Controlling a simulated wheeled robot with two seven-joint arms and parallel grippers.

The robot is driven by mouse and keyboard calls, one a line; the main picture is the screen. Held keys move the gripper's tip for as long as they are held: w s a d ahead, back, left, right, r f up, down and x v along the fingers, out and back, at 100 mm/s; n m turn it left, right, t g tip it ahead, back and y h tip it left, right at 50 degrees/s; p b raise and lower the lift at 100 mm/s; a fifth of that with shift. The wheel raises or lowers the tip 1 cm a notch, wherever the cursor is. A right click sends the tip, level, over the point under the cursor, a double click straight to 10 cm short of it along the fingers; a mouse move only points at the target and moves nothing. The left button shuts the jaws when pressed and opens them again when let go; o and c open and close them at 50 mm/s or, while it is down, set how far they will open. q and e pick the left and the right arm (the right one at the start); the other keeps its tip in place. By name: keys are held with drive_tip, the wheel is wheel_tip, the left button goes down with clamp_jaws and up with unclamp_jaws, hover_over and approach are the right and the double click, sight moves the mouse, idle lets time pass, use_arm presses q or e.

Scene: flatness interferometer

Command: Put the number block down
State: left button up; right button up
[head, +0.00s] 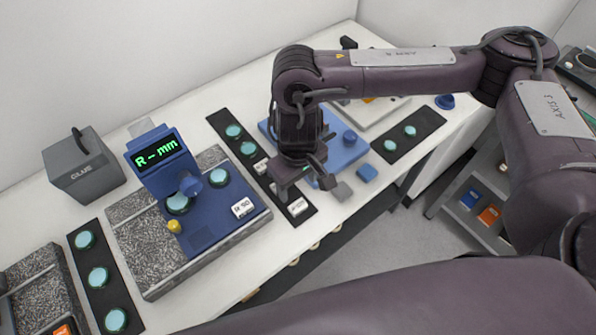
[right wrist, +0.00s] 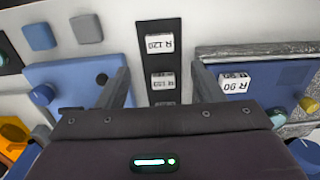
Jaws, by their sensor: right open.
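My right gripper (head: 303,185) is open above the dark strip (head: 222,127) near the table's front edge. In the right wrist view its fingers (right wrist: 162,88) stand apart. A white number block (right wrist: 163,80) shows between them, apart from both; its label is hard to read. A block marked R 120 (right wrist: 163,42) lies farther along the strip and also shows in the head view (head: 298,207). Part of another block (right wrist: 163,103) shows closer to the gripper body.
The instrument's display (head: 160,150) reads R-mm. A grey GLUE box (head: 84,165) stands behind it. Another dark strip (head: 98,278) with teal discs lies left. A blue plate (head: 345,153) and small blue and grey blocks (head: 367,173) lie right of the gripper.

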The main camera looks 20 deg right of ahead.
drive_tip(key=shift+r, duration=1.35)
